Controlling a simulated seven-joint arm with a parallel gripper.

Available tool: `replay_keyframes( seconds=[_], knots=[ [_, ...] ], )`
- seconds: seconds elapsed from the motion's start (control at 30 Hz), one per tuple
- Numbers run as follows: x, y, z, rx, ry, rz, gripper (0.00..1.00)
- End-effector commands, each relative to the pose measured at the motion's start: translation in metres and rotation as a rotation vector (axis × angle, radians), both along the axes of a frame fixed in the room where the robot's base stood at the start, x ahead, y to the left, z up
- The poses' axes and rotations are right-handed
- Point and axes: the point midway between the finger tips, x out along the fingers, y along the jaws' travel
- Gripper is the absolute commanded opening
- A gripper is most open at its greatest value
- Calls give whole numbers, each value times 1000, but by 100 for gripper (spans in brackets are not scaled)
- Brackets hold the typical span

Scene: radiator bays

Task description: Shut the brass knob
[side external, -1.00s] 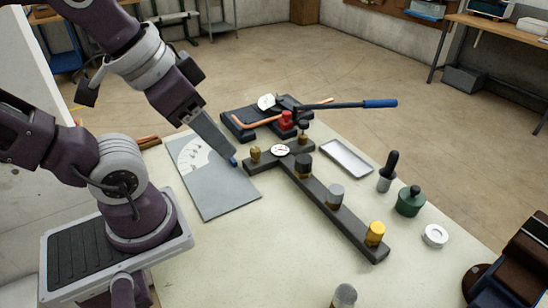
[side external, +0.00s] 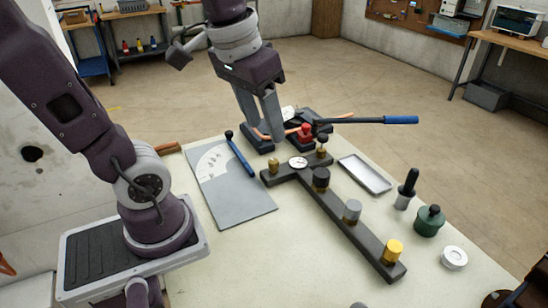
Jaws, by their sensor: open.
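A small brass knob (side external: 274,164) stands on the left end of the dark T-shaped manifold bar (side external: 338,217). A second brass-coloured piece with a dark top (side external: 321,152) stands at the other end of the crosspiece. Black (side external: 321,178), grey (side external: 352,211) and yellow (side external: 393,250) knobs stand along the stem. A round white gauge (side external: 298,162) sits between the brass pieces. My gripper (side external: 265,128) is open, pointing down, behind the left brass knob in the picture and apart from it. Its fingertips overlap the dark bender base, so their height is unclear.
A grey plate (side external: 235,205) bears a blue lever (side external: 240,158). A tube bender with a long blue-ended handle (side external: 388,120) and red block (side external: 305,132) stands behind the manifold. A metal tray (side external: 364,175), dark-handled tool (side external: 406,188), green container (side external: 429,221) and white ring (side external: 453,257) stand right.

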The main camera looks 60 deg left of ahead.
Motion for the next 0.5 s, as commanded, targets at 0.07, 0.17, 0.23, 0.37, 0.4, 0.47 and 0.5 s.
replay_keyframes(
  seconds=[0.07, 0.17, 0.23, 0.37, 0.4, 0.47, 0.5],
  knots=[
    [38, 28, -10, -41, 119, 131, 48],
    [80, 71, -37, -115, 266, 299, 48],
    [103, 105, -65, -177, 361, 415, 48],
    [122, 158, -120, -285, 496, 586, 48],
    [123, 169, -133, -313, 525, 622, 48],
    [124, 181, -149, -342, 555, 663, 48],
    [124, 186, -156, -357, 570, 681, 48]
  ],
)
